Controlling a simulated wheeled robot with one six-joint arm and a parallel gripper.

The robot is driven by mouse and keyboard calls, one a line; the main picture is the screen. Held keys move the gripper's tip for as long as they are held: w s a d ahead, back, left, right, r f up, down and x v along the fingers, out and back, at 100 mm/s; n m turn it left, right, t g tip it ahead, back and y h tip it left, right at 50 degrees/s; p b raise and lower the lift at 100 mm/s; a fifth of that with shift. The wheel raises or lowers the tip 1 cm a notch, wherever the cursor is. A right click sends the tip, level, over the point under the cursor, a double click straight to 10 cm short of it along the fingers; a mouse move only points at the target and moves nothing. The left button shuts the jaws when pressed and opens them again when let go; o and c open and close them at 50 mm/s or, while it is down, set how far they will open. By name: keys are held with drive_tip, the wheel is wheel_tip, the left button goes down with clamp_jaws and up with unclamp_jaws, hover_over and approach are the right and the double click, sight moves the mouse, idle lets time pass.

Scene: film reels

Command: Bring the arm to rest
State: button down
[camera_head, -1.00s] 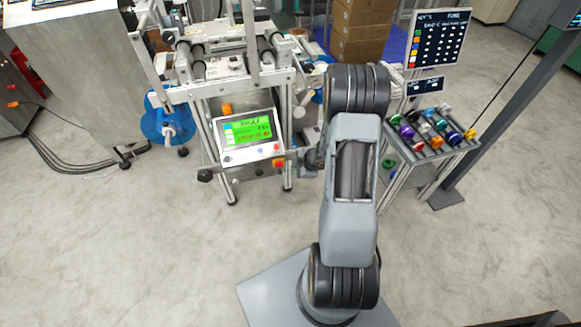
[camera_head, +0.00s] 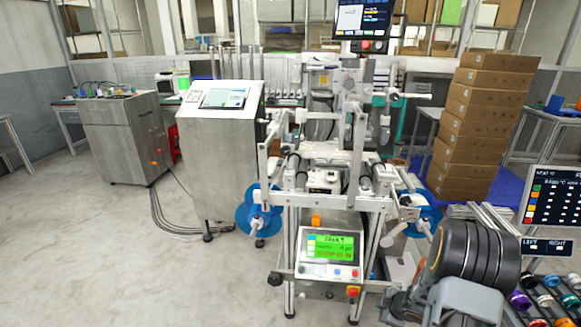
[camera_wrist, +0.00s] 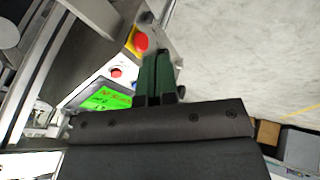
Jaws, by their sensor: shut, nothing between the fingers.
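My gripper (camera_wrist: 155,78) shows in the wrist view as two dark green fingers lying side by side, shut with nothing between them. Its fingertips appear close to a red button with a yellow collar (camera_wrist: 140,42); whether they touch it I cannot tell. My arm (camera_head: 470,265) shows at the lower right of the head view, with a big black joint and grey links. The gripper's fingers cannot be made out there. The arm is in front of the right side of the reel machine (camera_head: 335,160).
The machine's control panel (camera_head: 330,252) has a green screen reading what looks like FAULT, and buttons below. Blue reels (camera_head: 258,212) hang at its side. Stacked cartons (camera_head: 480,125) stand behind right. A rack of coloured rolls (camera_head: 545,300) is at the lower right. Floor at left is clear.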

drive_tip(key=s+d+r+m+g+h+p, duration=0.3)
drive_tip(key=s+d+r+m+h, duration=0.2)
drive_tip(key=r+m, duration=0.15)
drive_tip(key=s+a+r+m+g+p, duration=0.25)
drive_tip(key=r+m+p, duration=0.2)
drive_tip(key=r, duration=0.55)
drive_tip(key=s+a+r+t+y+p, duration=0.1)
drive_tip(key=a+r+p, duration=0.3)
drive_tip(key=r, duration=0.5)
drive_tip(key=s+a+r+m+t+y+p, duration=0.1)
drive_tip(key=s+a+r+p, duration=0.2)
drive_tip(key=a+r, duration=0.5)
drive_tip(key=s+a+r+m+t+y+p, duration=0.1)
drive_tip(key=s+a+r+p, duration=0.2)
drive_tip(key=r, duration=0.8)
drive_tip(key=a+p, duration=0.2)
drive_tip(key=a, duration=0.1)
drive_tip(key=shift+a+r, duration=0.25)
drive_tip(key=shift+r, duration=0.1)
